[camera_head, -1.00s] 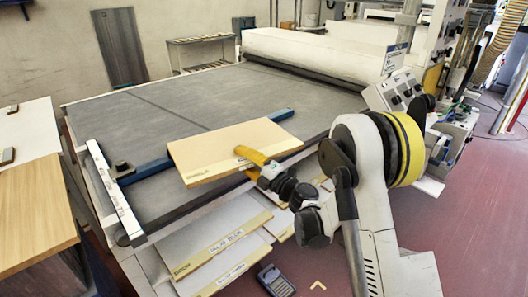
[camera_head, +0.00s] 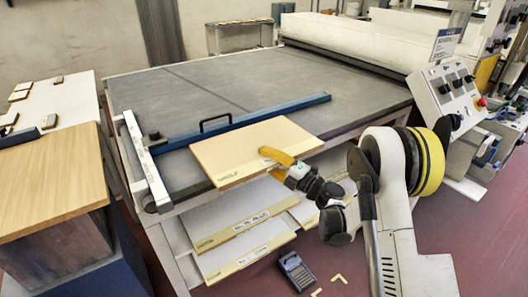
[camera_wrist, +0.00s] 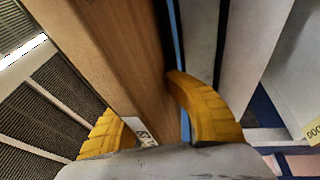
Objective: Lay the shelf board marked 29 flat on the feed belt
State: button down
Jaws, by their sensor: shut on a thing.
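A light wooden shelf board (camera_head: 250,147) is in my gripper (camera_head: 277,162), which is shut on its near edge. The edge band carries the printed word SHELF; I cannot read a number on it. In the head view the board looks about level, in front of the blue bar and over the near edge of the grey feed belt (camera_head: 215,85). I cannot tell its height above the belt. In the wrist view the yellow fingers (camera_wrist: 155,118) sit on either side of the board (camera_wrist: 110,55), and a white label is partly hidden at the grip.
A blue bar (camera_head: 280,109) with a black handle crosses the belt behind the board. A white rail (camera_head: 146,160) stands at the belt's left end. Other labelled boards (camera_head: 240,225) lie on a shelf below. A control box (camera_head: 447,92) stands right. The belt behind the bar is clear.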

jog(key=shift+f, duration=0.5)
jog(key=shift+f, duration=0.45)
jog(key=c, duration=1.4)
grip_release()
jog(key=shift+f, duration=0.1)
jog(key=v, duration=0.7)
jog(key=shift+s+d, duration=0.2)
jog(key=o, duration=0.5)
jog(key=shift+o, duration=0.2)
jog(key=shift+r, duration=0.35)
